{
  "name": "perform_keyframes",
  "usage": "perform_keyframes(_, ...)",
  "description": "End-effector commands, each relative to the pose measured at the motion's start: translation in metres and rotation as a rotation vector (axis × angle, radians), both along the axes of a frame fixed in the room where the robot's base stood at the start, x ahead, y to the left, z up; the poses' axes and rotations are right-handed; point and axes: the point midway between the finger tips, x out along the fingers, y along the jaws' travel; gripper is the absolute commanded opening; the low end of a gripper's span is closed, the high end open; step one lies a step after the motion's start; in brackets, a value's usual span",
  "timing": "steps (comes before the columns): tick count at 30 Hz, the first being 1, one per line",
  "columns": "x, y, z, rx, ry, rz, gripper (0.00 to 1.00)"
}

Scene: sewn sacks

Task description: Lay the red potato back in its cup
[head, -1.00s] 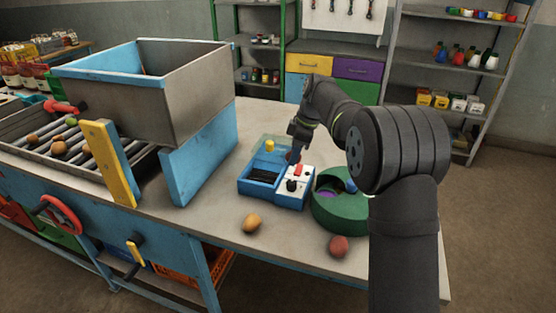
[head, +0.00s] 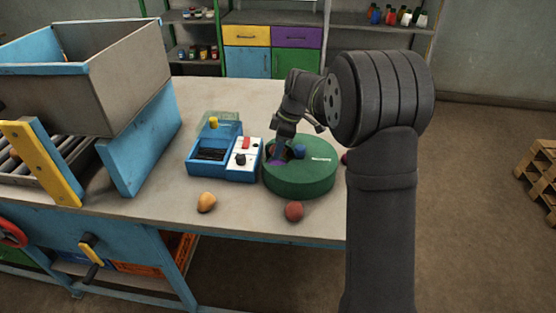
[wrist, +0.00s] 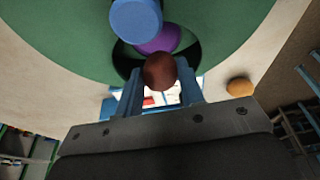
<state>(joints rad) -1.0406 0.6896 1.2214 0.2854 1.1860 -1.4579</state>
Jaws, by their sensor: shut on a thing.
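My gripper (wrist: 160,88) is shut on a dark red-brown potato (wrist: 160,70), held between its blue fingertips in the wrist view. In the head view my gripper (head: 279,152) points down at the left part of a round green drum (head: 305,182). The drum has a dark opening with a purple inside (wrist: 158,42), and the held potato overlaps the near edge of this opening in the wrist view. I cannot tell whether the potato is above the opening or partly inside it. A blue knob (head: 299,150) stands on the drum beside the opening. Another red potato (head: 294,211) lies on the table in front.
A blue box with a white panel (head: 225,158) stands just left of the drum. A yellow-brown potato (head: 206,202) lies near the table's front edge. Another reddish thing (head: 345,157) is mostly hidden behind my arm. A large grey bin (head: 130,85) stands at the left.

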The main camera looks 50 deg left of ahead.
Motion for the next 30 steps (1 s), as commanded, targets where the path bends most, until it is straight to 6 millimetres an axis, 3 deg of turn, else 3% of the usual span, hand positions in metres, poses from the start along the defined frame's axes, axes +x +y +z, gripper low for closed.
perform_keyframes(12, 0.0, 0.0, -0.051, 0.001, 0.001, 0.0, 0.09)
perform_keyframes(23, 0.0, 0.0, -0.055, 0.0, 0.0, 0.0, 0.09)
perform_keyframes(24, 0.0, 0.0, -0.055, 0.0, 0.0, 0.0, 0.39)
perform_keyframes(25, 0.0, 0.0, -0.055, 0.0, 0.0, 0.0, 0.44)
perform_keyframes(30, 0.0, 0.0, -0.055, 0.0, 0.0, 0.0, 0.44)
